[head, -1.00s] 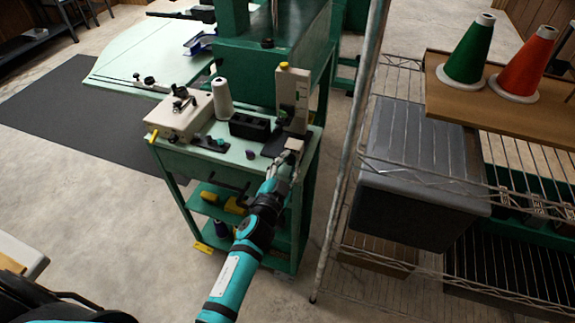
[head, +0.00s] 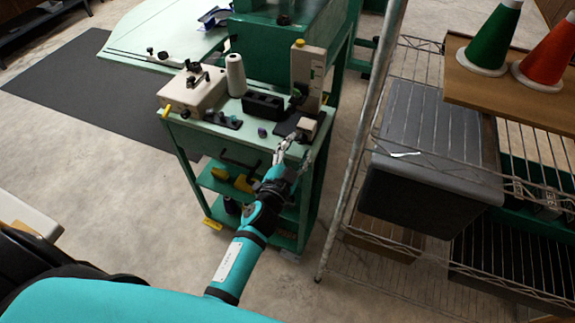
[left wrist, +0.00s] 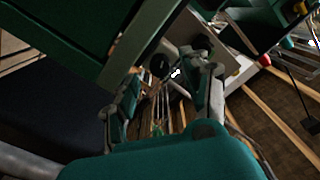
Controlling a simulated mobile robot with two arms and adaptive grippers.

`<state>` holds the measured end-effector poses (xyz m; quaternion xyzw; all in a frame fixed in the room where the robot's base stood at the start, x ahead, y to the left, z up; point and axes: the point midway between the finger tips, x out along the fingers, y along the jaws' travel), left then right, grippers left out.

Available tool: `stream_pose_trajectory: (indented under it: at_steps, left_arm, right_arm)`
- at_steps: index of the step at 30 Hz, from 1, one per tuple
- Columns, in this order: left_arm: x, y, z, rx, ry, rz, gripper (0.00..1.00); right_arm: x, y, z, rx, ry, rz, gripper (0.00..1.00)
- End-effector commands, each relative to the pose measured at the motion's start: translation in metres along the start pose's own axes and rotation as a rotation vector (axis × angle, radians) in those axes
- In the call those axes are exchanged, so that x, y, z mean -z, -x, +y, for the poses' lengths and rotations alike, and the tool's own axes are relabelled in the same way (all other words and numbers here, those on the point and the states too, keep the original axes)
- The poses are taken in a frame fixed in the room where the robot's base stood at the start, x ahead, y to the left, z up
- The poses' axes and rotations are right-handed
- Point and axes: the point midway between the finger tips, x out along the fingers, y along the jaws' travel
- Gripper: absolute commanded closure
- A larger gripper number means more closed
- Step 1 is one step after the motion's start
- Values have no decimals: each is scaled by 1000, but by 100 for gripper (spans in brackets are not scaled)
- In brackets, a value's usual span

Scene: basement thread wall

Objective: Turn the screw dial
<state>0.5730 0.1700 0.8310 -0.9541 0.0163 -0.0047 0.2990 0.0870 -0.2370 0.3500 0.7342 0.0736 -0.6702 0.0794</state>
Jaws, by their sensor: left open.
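A dark round knob (left wrist: 159,66), possibly the screw dial, lies between and beyond my fingers in the left wrist view. My left gripper (head: 295,151) is open and empty at the front right edge of the green cart (head: 238,141). Its fingers also show in the left wrist view (left wrist: 168,85). They point at a small beige block (head: 307,125) at the foot of an upright beige unit (head: 308,75). I cannot tell whether a finger touches the block or the knob. My right gripper is not in view.
A beige box with black knobs (head: 190,90), a white thread cone (head: 235,75) and a black holder (head: 262,104) stand on the cart. A wire rack with a grey bin (head: 425,150) is close on the right. Open floor (head: 110,180) lies left.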

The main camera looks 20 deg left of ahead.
Motion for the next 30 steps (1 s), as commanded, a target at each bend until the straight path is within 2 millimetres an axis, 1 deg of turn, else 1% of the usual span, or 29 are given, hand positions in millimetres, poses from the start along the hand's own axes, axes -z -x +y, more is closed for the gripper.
stream_pose_trajectory:
  at_steps: [1,6,9,12,15,18,30]
  left_arm:
    - [-1,12,1,-2,0,-3,52]
    - [-1,50,1,-2,2,-3,52]
    - [0,68,0,-1,1,-3,52]
    - [0,82,1,-1,3,-1,52]
    - [0,91,0,-1,1,0,52]
    - [0,95,0,0,0,1,52]
    - [0,95,0,0,0,1,52]
  right_arm:
    - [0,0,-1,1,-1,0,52]
    - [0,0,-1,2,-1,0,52]
    - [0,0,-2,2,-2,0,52]
    - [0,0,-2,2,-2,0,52]
    - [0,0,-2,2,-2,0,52]
    - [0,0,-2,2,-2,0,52]
    - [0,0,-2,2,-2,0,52]
